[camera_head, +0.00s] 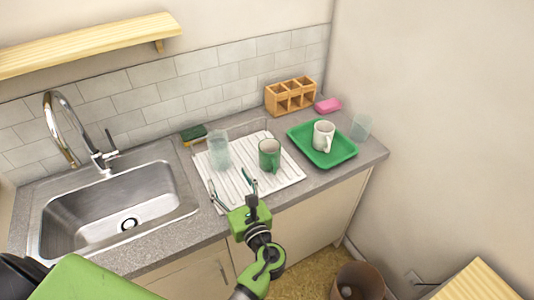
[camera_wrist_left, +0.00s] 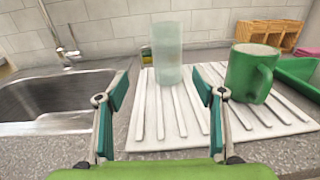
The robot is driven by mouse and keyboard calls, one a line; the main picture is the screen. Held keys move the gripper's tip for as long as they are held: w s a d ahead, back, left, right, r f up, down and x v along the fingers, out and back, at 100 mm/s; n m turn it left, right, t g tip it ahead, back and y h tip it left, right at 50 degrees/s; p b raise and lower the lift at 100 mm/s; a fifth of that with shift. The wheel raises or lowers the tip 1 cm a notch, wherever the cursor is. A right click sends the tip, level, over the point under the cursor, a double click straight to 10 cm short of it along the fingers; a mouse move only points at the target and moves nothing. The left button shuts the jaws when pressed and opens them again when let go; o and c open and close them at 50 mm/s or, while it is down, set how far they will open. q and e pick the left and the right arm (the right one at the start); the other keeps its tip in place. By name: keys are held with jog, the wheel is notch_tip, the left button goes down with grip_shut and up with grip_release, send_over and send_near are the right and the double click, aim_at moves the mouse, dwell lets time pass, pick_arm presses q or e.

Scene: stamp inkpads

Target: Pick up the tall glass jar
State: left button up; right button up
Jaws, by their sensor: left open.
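The tall glass jar (camera_head: 219,150) is clear and stands upright at the left side of the white ribbed drying mat (camera_head: 285,180). In the left wrist view the jar (camera_wrist_left: 168,55) stands ahead, between the two fingers and beyond their tips. My left gripper (camera_head: 231,184) is open and empty at the front of the mat, apart from the jar; its spread fingers also show in the left wrist view (camera_wrist_left: 160,88). A green mug (camera_head: 269,153) stands on the mat just right of the jar. My right gripper is not in view.
A green tray (camera_head: 344,157) with a white mug (camera_head: 323,135) is at the right, with a shorter clear glass (camera_head: 361,127) beside it. A wooden compartment holder (camera_head: 290,95), pink sponge (camera_head: 327,105) and dark green sponge (camera_head: 193,133) are behind. The steel sink (camera_head: 110,208) is left.

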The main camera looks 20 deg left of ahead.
aim_at(223, 158)
pick_arm(q)
jog(key=shift+w+d+r, duration=0.1)
jog(key=shift+d+r, duration=0.05)
jog(key=shift+d, duration=0.35)
jog(key=x, duration=0.3)
jog(key=f+b+x, duration=0.1)
jog(key=x, duration=0.1)
jog(key=shift+a, duration=0.2)
jog(key=x, duration=0.3)
jog(key=shift+b, duration=0.3)
jog(key=shift+w+a+r, duration=0.1)
jog(key=shift+w, duration=0.2)
jog(key=shift+w+a+b, duration=0.3)
jog(key=shift+a, duration=0.05)
jog(key=x, duration=0.1)
jog(key=b+x, duration=0.1)
jog(key=x, duration=0.1)
jog(key=shift+w+f+b, duration=0.3)
jog(key=shift+w+b, duration=0.1)
jog(key=shift+w, duration=0.05)
jog(key=shift+w+a, duration=0.35)
jog(key=c, duration=1.6)
jog(key=shift+r, duration=0.15)
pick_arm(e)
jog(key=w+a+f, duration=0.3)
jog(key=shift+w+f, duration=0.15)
